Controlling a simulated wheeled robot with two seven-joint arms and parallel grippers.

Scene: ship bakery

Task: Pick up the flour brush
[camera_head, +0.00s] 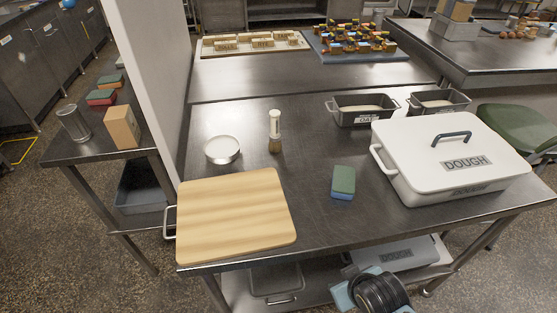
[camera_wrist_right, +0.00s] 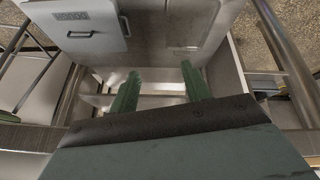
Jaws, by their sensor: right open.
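What looks like the flour brush (camera_head: 275,124) stands upright on the steel table, with a white upper part and a tan lower part. It is just right of a round white bowl (camera_head: 222,150) and behind the wooden board. My right gripper (camera_wrist_right: 157,76) shows in the right wrist view with its two green fingers apart and nothing between them. In the head view only part of my right arm shows at the bottom, low in front of the table and well away from the brush. The brush does not show in the right wrist view. My left gripper is not in view.
A wooden board (camera_head: 235,215) covers the table's front left. A green-and-blue sponge (camera_head: 343,182) lies mid-table. A large white dough box (camera_head: 450,160) stands right, with two grey tins (camera_head: 363,109) behind it. A pale partition (camera_head: 150,75) rises at the left.

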